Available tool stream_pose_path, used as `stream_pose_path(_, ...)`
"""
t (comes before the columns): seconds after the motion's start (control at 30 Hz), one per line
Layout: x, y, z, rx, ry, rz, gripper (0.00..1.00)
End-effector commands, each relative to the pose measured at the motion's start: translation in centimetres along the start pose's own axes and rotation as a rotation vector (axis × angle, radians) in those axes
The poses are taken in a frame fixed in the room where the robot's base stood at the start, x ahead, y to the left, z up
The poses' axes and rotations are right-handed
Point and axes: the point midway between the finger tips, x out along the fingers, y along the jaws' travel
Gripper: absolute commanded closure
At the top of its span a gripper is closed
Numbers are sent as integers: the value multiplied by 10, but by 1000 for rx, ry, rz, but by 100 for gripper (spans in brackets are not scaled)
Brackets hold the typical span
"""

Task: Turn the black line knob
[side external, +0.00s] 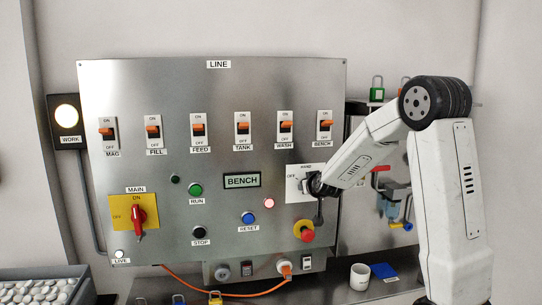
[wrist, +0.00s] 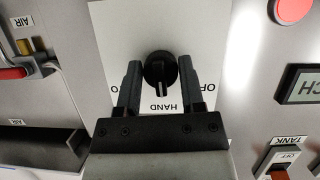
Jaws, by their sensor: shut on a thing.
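The black line knob (wrist: 160,70) is round with a raised ridge and sits on a white plate (wrist: 110,35) on the steel panel. In the wrist view its ridge points down, towards the word HAND, which appears upside down. The word OFF is partly hidden on the right by a finger. My gripper (wrist: 160,72) has one finger on each side of the knob and is shut on it. In the side external view my gripper (side external: 312,184) is at the panel's right side, largely covering the knob; the white plate (side external: 294,195) shows around it.
A red-topped stop button on yellow (side external: 306,232) is just below my gripper. A green BENCH display (side external: 241,181) and a lit red lamp (side external: 269,202) are to the left. A row of switches (side external: 240,127) runs above. Padlocks and a shelf are to the right.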

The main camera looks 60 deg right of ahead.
Motion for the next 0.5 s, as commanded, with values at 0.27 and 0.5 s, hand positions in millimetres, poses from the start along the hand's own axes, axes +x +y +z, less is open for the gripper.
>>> stream_pose_path(0.27,0,-1,0,-123,2,51,100)
stream_pose_path(0.5,0,-1,0,-239,2,98,100)
